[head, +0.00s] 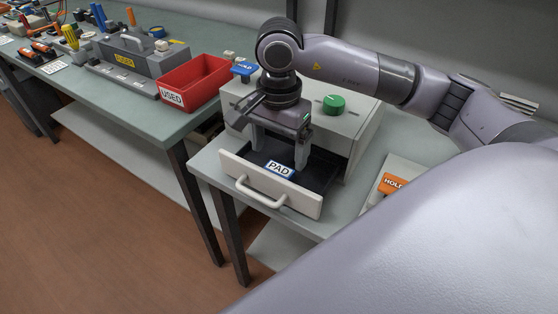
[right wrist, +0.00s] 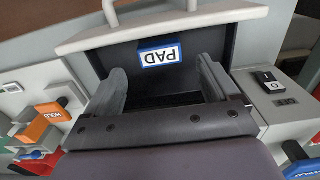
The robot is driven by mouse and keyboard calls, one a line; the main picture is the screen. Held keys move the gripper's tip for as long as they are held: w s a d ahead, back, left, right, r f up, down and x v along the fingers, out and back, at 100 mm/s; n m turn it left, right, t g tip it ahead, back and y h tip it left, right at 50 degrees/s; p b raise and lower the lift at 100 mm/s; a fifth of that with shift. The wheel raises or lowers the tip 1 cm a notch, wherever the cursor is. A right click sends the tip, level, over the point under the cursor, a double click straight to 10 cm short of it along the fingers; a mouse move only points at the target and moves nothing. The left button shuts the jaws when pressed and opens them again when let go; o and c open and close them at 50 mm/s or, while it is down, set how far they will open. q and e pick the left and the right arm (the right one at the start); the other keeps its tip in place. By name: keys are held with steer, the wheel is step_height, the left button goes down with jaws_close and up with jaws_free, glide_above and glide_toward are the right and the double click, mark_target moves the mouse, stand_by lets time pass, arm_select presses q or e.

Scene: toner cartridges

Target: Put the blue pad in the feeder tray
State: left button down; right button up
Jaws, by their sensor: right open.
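The blue pad (head: 280,169), with a white PAD label on top, lies in the open feeder tray (head: 269,184) near its front panel. The pad also shows in the right wrist view (right wrist: 160,55), close to the tray front (right wrist: 164,27). My right gripper (head: 280,156) is over the tray, pointing down, with its fingers apart and nothing between them. In the right wrist view the fingers (right wrist: 161,78) stand on either side of the dark tray interior, and the pad shows clear of both. My left gripper is not in view.
The grey feeder housing with a green knob (head: 334,104) stands behind the tray. An orange HOLD block (head: 393,184) is to the right. A red USED bin (head: 195,84) and a grey toolbox (head: 141,53) stand on the left bench. Floor lies open in front.

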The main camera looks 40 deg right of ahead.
mark_target(279, 169)
step_height(279, 169, up, 7)
steer(key=shift+r, duration=0.15)
stand_by(0.6)
